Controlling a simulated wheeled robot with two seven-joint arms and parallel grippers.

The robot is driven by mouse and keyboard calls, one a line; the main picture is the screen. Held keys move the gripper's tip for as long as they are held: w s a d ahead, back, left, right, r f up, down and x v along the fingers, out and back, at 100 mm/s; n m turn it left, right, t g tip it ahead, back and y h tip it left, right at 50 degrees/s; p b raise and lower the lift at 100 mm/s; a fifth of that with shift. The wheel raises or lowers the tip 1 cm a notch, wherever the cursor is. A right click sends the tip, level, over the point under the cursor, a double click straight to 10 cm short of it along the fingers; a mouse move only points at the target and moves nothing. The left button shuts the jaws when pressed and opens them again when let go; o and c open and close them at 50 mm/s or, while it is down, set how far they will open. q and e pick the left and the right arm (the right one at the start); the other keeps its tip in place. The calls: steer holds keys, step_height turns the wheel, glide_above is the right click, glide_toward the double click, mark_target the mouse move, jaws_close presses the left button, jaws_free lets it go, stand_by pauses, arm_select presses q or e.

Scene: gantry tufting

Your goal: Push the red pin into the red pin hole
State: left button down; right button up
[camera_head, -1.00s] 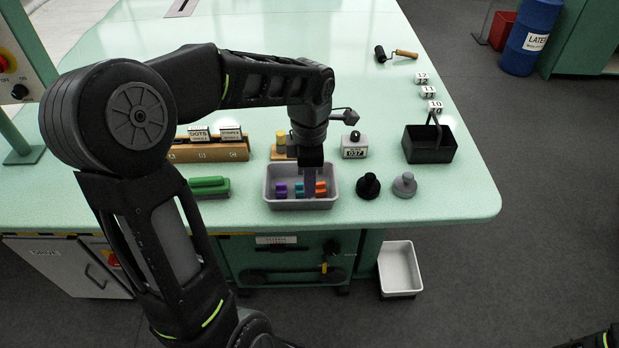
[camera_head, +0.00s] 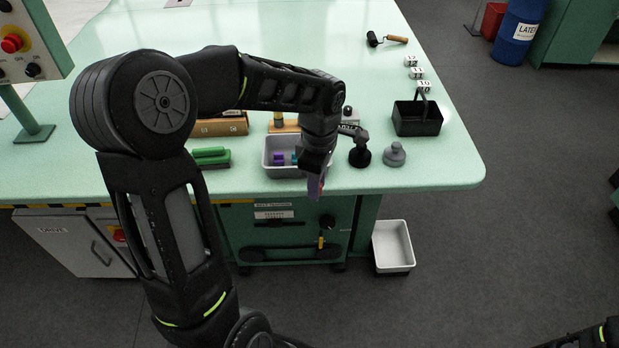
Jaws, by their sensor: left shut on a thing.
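My left gripper (camera_head: 316,186) points down in front of the small grey tray (camera_head: 283,171), near the table's front edge. It is shut on a small reddish piece (camera_head: 322,184), which looks like the red pin. Most of this piece is hidden by the fingers. Purple and teal pieces (camera_head: 279,159) lie in the tray; its right end is hidden behind my wrist. I cannot make out the red pin hole. My right gripper is not in view; only a dark part of my right arm shows at the bottom right.
On the green table (camera_head: 440,172) stand a black stamp (camera_head: 360,157), a grey stamp (camera_head: 394,155), a black basket (camera_head: 416,122) and a green-topped block (camera_head: 211,156).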

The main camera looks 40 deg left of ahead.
arm_select(q)
steer(key=w+d+f+m, duration=0.2)
steer(key=d+f+m, duration=0.3)
steer(key=m, duration=0.5)
steer(key=w+d+f+m, duration=0.2)
steer(key=d+f+m, duration=0.4)
steer(key=f+m, duration=0.3)
steer(key=shift+w+f+m, duration=0.25)
steer(key=shift+f+m, duration=0.05)
steer(key=shift+m, duration=0.6)
